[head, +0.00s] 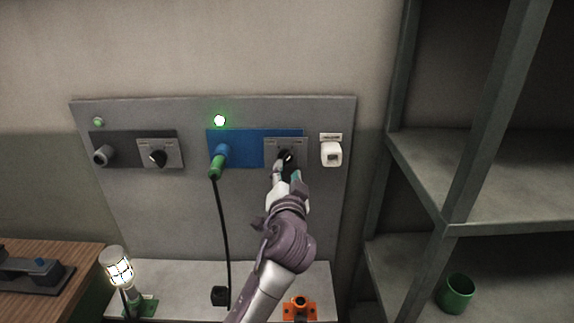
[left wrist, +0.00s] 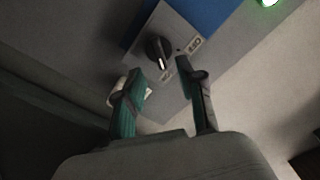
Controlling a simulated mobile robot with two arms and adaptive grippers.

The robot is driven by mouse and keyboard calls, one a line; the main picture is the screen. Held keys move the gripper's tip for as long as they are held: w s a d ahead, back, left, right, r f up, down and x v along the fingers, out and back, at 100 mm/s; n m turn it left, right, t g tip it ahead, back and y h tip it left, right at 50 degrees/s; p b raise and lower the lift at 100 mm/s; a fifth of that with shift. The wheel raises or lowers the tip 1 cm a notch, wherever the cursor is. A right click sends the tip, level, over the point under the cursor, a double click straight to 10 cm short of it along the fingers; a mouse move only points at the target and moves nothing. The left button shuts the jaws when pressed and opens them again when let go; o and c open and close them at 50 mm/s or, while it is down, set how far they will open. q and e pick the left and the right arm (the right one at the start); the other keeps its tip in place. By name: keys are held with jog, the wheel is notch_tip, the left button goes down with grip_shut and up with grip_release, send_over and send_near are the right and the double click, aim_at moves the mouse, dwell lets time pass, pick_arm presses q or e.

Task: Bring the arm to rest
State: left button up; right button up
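My left arm reaches up from the bottom of the head view. Its gripper (head: 286,171) is in front of the right-hand black knob (head: 288,156) on the grey wall panel (head: 160,220) and partly covers it. In the left wrist view the two teal-padded fingers (left wrist: 162,78) are spread with nothing between their pads. The black knob (left wrist: 158,52) shows just beyond the fingertips, on its grey plate with lettering. Whether a finger touches the knob is not clear. My right gripper is in neither view.
A green plug (head: 217,164) with a hanging cable sits in a blue socket left of the arm, under a lit green lamp (head: 219,120). A white box (head: 331,153) is close on the right. A lit caged lamp (head: 117,268), an orange fixture (head: 299,309) and shelving (head: 480,190) stand around.

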pick_arm(q)
jog(key=shift+s, duration=0.75)
